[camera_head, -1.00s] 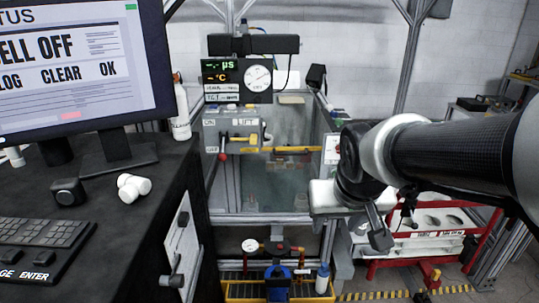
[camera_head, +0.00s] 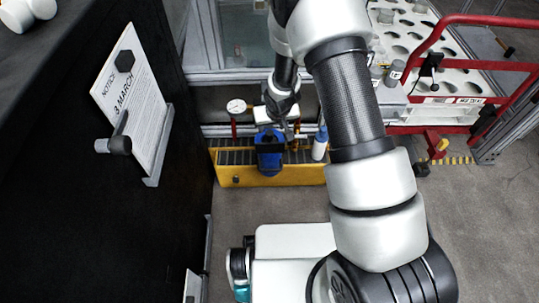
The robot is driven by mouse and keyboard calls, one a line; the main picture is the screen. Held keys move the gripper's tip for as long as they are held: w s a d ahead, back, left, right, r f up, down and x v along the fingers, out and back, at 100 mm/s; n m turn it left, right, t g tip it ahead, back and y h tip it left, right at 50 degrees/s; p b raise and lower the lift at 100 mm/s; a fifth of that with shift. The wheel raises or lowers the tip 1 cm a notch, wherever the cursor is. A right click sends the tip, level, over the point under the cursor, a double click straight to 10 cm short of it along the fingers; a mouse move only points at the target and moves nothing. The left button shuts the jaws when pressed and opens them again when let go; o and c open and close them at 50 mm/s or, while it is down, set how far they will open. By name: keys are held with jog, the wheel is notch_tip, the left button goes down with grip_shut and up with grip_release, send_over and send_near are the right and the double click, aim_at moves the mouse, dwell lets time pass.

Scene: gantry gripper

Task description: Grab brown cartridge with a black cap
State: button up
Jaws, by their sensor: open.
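I cannot make out a brown cartridge with a black cap for certain. My gripper (camera_head: 287,130) points down just above the tray, close to the canister's top. It looks empty and open, though its fingers are small and dark here. My own arm crosses the middle of the view and hides part of what lies behind it.
A white bottle (camera_head: 320,143) stands at the tray's right end, a round gauge (camera_head: 236,106) behind its left end. A red cart (camera_head: 431,52) carries a white rack with holes and a few jars. A black cabinet (camera_head: 70,190) fills the left.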

aim_at(270, 133)
jog(key=b+x, duration=0.2)
jog(key=x, duration=0.7)
jog(key=shift+w+f, duration=0.15)
jog(key=shift+w, duration=0.05)
jog(key=shift+w+d+b+x, duration=0.15)
jog(key=shift+b+x, duration=0.2)
jog(key=shift+x, duration=0.55)
jog(key=shift+w+b+x, duration=0.15)
jog(key=shift+b+x, duration=0.2)
jog(key=shift+x, duration=0.55)
jog(key=shift+w+d+b+x, duration=0.15)
jog(key=shift+b+x, duration=0.2)
jog(key=shift+x, duration=0.55)
jog(key=shift+r, duration=0.2)
grip_shut()
